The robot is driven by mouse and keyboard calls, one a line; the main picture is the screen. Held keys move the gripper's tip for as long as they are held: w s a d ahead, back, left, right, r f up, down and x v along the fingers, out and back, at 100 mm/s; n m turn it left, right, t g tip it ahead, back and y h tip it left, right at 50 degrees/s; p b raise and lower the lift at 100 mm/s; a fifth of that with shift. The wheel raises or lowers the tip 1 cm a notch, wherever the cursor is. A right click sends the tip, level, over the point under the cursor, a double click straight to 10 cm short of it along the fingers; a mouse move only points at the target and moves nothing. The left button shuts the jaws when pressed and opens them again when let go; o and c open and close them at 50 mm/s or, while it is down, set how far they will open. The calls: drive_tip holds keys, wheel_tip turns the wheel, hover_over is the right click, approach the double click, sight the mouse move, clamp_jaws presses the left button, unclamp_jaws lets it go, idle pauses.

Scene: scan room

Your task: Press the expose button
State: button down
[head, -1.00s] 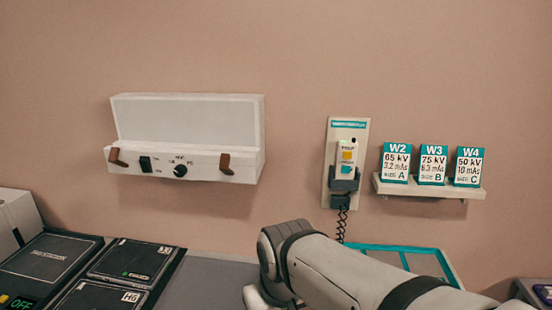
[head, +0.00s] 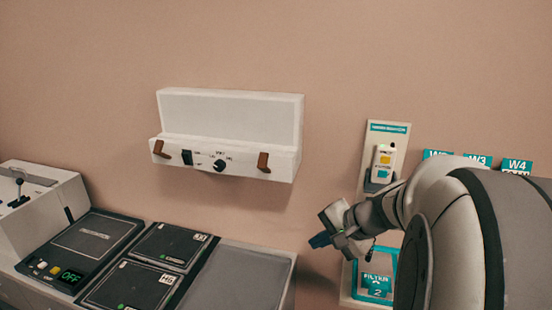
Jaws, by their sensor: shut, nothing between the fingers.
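A pale handset (head: 383,158) with a green light, a yellow button and a teal button sits in a holder on a wall plate (head: 396,129). A black control console (head: 93,245) at the left has a green "OFF" display and small buttons, one of them yellow. I cannot read which button is marked expose. My arm hides part of the wall plate.
An open white box (head: 226,164) with a knob and a switch is on the wall. Black panels (head: 172,245) and a grey surface (head: 235,284) lie beside the console. W cards (head: 478,159) are partly hidden by my arm.

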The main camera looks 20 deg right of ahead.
sight(382, 174)
drive_tip(key=w+d+r+m+t+h, duration=0.1)
drive_tip(key=d+r+m+t, duration=0.1)
drive_tip(key=d, duration=0.7)
drive_tip(key=w+d+r+m+t+h+p, duration=0.1)
drive_tip(key=d+r+m+t+h, duration=0.1)
drive_tip(key=d+m, duration=0.4)
drive_tip(key=d+r+t, duration=0.1)
drive_tip(key=d+t, duration=0.1)
drive_tip(key=d, duration=0.2)
drive_tip(key=shift+w+d+m+p, duration=0.25)
drive_tip(key=shift+w+m+p, duration=0.05)
drive_tip(key=shift+w, duration=0.1)
drive_tip(key=shift+w+r, duration=0.1)
drive_tip(key=shift+r, duration=0.05)
drive_tip(key=w+d+p, duration=0.2)
drive_tip(key=w+d, duration=0.2)
drive_tip(key=w, duration=0.3)
drive_tip(key=shift+w+d, duration=0.15)
drive_tip(key=shift+d, duration=0.05)
idle(0.5)
drive_tip(key=shift+w+d+b, duration=0.25)
drive_tip(key=shift+w+b, duration=0.15)
